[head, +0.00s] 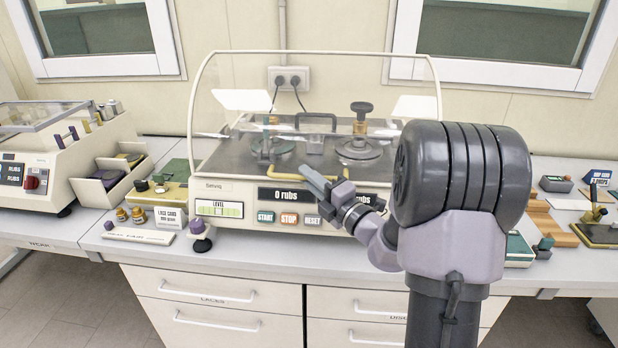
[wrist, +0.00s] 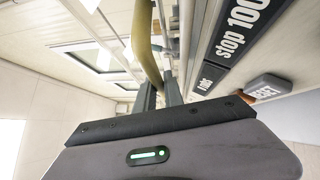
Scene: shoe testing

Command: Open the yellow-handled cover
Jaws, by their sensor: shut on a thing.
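The clear cover (head: 330,66) arches over the rubbing machine (head: 237,190), with its front low near the machine's front panel; it looks down, though a small gap would be hard to see. Its yellow handle (head: 264,172) runs along the cover's lower front. My gripper (head: 318,180) reaches the handle from the front right and partly hides it. In the wrist view the yellow handle (wrist: 146,45) passes between the two fingers of my gripper (wrist: 160,92), which are shut on it.
Below the handle are the START (head: 265,217), STOP (head: 289,218) and RESET (head: 313,219) buttons. Round plates (head: 358,150) sit under the cover. Another machine (head: 40,150) stands at left, and small items (head: 590,212) lie at right. A wall socket (head: 289,79) is behind.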

